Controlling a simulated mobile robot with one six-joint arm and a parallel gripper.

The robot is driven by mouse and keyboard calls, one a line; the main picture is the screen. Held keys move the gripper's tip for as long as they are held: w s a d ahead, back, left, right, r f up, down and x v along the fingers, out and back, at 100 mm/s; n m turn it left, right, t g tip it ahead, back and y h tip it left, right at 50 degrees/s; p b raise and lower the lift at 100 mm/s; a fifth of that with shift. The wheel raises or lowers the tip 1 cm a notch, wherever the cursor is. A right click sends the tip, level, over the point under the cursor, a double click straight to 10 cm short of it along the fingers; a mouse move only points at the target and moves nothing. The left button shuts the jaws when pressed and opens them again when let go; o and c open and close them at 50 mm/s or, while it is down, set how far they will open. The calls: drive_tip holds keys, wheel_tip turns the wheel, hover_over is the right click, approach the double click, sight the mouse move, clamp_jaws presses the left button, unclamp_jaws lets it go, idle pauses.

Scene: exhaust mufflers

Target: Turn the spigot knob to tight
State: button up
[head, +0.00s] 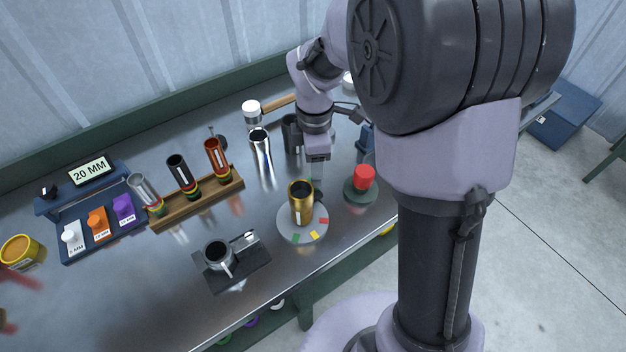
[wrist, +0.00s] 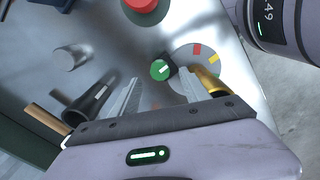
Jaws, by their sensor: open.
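A round green knob (wrist: 160,70) with a white mark shows in the wrist view, beside a grey disc (wrist: 190,52) with red and yellow patches. A gold cylinder (head: 301,203) stands on this disc (head: 287,226) in the head view, where green, yellow and red patches show near its front edge. The gold cylinder also shows in the wrist view (wrist: 207,83), behind my right finger. My gripper (head: 316,177) points down behind the cylinder. In the wrist view my gripper (wrist: 160,77) is open, its fingers on either side of the knob in the picture. I cannot tell whether they touch it.
A red button (head: 364,177) on a dark base stands right of the disc. A chrome cylinder (head: 261,150) and a wooden rack (head: 205,200) of tubes are to the left. A dark fixture with a metal ring (head: 218,254) lies front left. The table's front edge is close.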

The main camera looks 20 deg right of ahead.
wheel_tip(320, 180, down, 4)
drive_tip(key=shift+f+b, duration=0.25)
drive_tip(key=shift+b, duration=0.4)
clamp_jaws()
